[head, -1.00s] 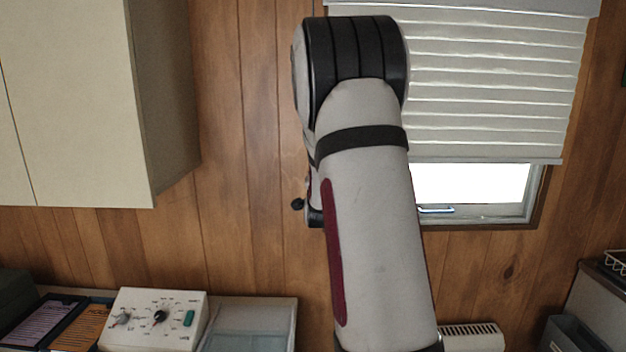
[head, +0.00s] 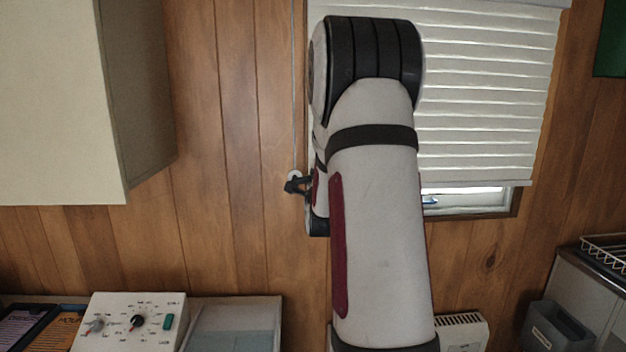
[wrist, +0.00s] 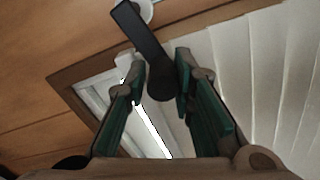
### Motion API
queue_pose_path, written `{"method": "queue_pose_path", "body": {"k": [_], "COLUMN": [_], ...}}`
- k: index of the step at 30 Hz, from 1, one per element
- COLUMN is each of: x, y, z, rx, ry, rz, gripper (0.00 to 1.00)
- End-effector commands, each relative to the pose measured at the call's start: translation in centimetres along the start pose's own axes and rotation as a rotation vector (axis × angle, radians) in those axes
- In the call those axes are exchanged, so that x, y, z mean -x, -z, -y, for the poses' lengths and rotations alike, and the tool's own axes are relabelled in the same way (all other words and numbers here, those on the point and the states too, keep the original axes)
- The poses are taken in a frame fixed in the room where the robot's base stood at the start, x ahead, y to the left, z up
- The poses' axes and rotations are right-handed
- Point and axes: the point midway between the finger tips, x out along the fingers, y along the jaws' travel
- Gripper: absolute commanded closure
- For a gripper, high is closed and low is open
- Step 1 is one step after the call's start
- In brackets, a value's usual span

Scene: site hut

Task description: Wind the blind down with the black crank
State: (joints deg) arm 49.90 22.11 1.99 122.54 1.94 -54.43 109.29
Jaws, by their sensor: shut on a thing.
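The white slatted blind (head: 487,95) hangs over most of the window (head: 478,203), leaving a narrow strip of pane and the lower frame bare. In the wrist view the blind (wrist: 252,75) fills the right side. The black crank (wrist: 143,45) runs from a white hub (wrist: 146,10) down to a dark knob between the fingers of my gripper (wrist: 160,80). My gripper is shut on the crank at this knob. In the head view the small dark crank (head: 296,186) shows beside the white hub (head: 294,175); my arm hides most of the gripper.
A pale wall cabinet (head: 60,110) juts out at the upper left. A control box (head: 130,322) with dials stands below it. A grey bin (head: 555,330) and a wire rack (head: 606,248) are at lower right. A white heater (head: 462,332) sits under the window.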

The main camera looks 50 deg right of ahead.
Motion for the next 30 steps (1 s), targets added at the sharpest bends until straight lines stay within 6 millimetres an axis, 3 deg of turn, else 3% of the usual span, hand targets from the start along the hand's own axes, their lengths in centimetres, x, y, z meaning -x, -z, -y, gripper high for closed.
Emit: {"method": "queue_pose_path", "body": {"k": [18,30], "x": [-0.1,-0.1], "y": [0.2,0.1], "z": [-2.7,-3.5], "rx": [-0.551,-0.733], "ry": [0.001,0.005], "rz": [0.015,0.02], "gripper": [1.0,1.0]}}
